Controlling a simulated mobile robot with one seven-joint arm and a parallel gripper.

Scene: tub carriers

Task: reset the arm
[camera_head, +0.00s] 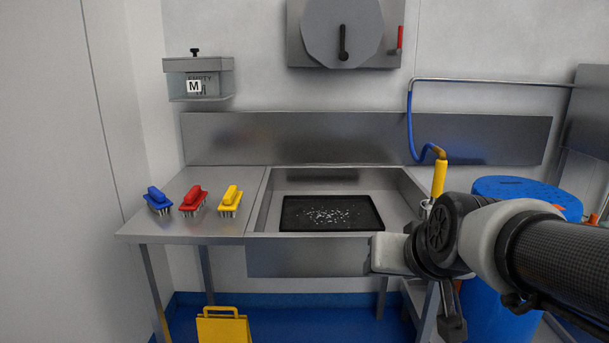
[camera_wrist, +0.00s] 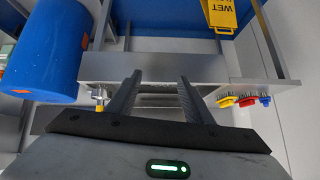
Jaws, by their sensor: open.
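My arm (camera_head: 470,235) reaches in from the right in the head view, in front of the right end of the steel sink. My gripper's fingers show in the wrist view (camera_wrist: 155,95), spread apart with nothing between them. The steel sink unit (camera_wrist: 205,68) lies beyond the fingers in that view. The fingertips are not clear in the head view.
A steel sink bench (camera_head: 205,228) holds blue (camera_head: 157,199), red (camera_head: 193,199) and yellow (camera_head: 229,201) brushes at left. A black tray (camera_head: 332,214) lies in the basin. A blue drum (camera_head: 500,300) stands behind my arm.

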